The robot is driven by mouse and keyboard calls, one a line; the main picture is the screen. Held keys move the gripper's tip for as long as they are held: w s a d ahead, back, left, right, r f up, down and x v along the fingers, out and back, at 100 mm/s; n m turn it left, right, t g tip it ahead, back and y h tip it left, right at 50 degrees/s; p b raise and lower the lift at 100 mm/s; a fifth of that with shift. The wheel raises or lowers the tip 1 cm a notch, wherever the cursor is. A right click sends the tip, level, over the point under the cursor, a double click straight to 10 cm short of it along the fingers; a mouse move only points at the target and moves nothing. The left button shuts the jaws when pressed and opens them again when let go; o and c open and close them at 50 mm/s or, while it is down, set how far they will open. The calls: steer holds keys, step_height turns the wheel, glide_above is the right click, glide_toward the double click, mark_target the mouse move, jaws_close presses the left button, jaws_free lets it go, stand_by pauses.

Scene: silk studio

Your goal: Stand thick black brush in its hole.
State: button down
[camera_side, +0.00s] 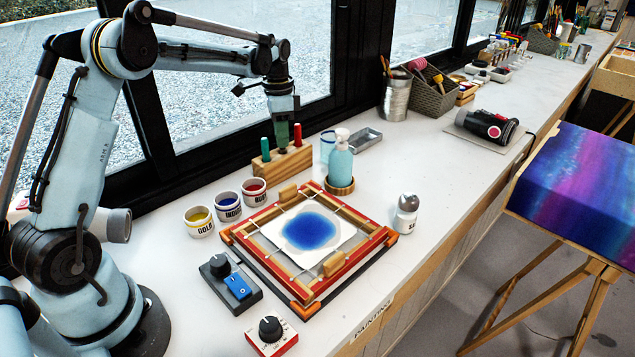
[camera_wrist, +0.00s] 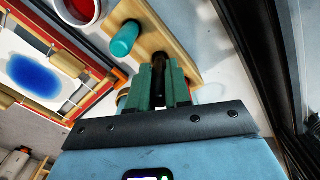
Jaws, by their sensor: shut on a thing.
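My gripper (camera_side: 283,138) points down over the wooden brush block (camera_side: 271,170). In the wrist view its green fingers (camera_wrist: 164,80) are shut on the thick black brush (camera_wrist: 160,68), which lies between them. The block also shows in the wrist view (camera_wrist: 150,40), directly beyond the fingertips. The black brush is over the middle of the block, and the fingers hide most of it. I cannot tell whether its lower end is inside the hole. A teal-green brush (camera_side: 265,148) stands upright in the block, left of my gripper. A red brush (camera_side: 297,133) stands to the right.
Gold, indigo and red paint pots (camera_side: 253,192) stand in front. A red-framed silk stretcher (camera_side: 310,285) lies nearer. The window frame (camera_side: 165,110) is behind.

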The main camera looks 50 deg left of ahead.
steer(key=shift+f, duration=0.55)
steer(key=shift+f, duration=0.4)
stand_by(0.5)
steer(key=c, duration=1)
jaws_free()
step_height(320, 180, up, 12)
steer(key=shift+f, duration=0.1)
